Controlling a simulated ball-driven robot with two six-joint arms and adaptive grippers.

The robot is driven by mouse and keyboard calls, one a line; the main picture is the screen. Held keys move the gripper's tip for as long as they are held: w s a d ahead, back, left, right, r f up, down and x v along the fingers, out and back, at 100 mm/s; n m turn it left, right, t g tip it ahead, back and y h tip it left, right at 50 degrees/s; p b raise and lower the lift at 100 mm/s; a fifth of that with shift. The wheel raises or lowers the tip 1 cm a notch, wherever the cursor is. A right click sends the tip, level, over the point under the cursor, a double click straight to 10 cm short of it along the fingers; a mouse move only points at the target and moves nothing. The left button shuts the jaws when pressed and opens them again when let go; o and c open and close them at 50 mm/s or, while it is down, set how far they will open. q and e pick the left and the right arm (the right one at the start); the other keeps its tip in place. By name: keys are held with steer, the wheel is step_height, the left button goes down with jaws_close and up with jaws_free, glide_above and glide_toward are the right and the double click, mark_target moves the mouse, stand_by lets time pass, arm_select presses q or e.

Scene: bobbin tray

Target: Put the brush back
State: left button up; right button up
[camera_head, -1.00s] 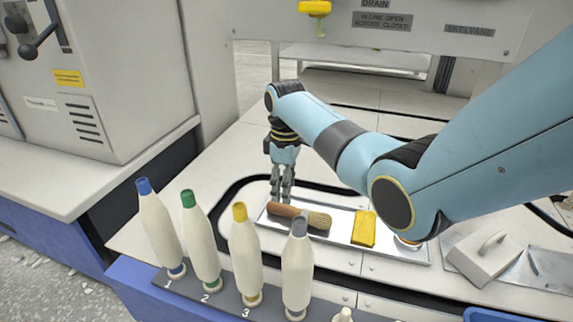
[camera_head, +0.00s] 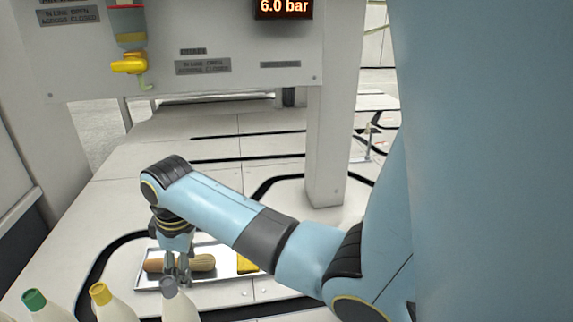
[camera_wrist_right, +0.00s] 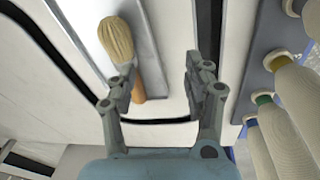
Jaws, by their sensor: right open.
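The brush lies in the metal tray (camera_head: 222,285), its brown handle to the left and its tan bristles (camera_head: 205,263) to the right in the head view. My right gripper (camera_head: 177,283) points down in front of the brush's middle and covers part of it. In the right wrist view the brush (camera_wrist_right: 117,40) is at the left, its handle partly behind the left finger. I cannot tell whether the left finger touches the handle. My left gripper is out of view.
A yellow block (camera_head: 247,265) lies in the tray right of the brush, partly behind my arm. Bobbins with green (camera_head: 35,299), yellow (camera_head: 100,293) and grey (camera_head: 169,286) tops stand at the front left. A white post (camera_head: 332,150) rises behind my arm.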

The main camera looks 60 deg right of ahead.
steer(key=s+a+r+m, duration=0.1)
steer(key=s+r+m, duration=0.1)
steer(key=s, duration=1.1)
steer(key=s+a+r+m+t, duration=0.1)
steer(key=s+a+r+m, duration=0.1)
steer(key=s, duration=1.2)
step_height(320, 180, up, 2)
steer(key=shift+m, duration=0.6)
steer(key=shift+s, duration=0.15)
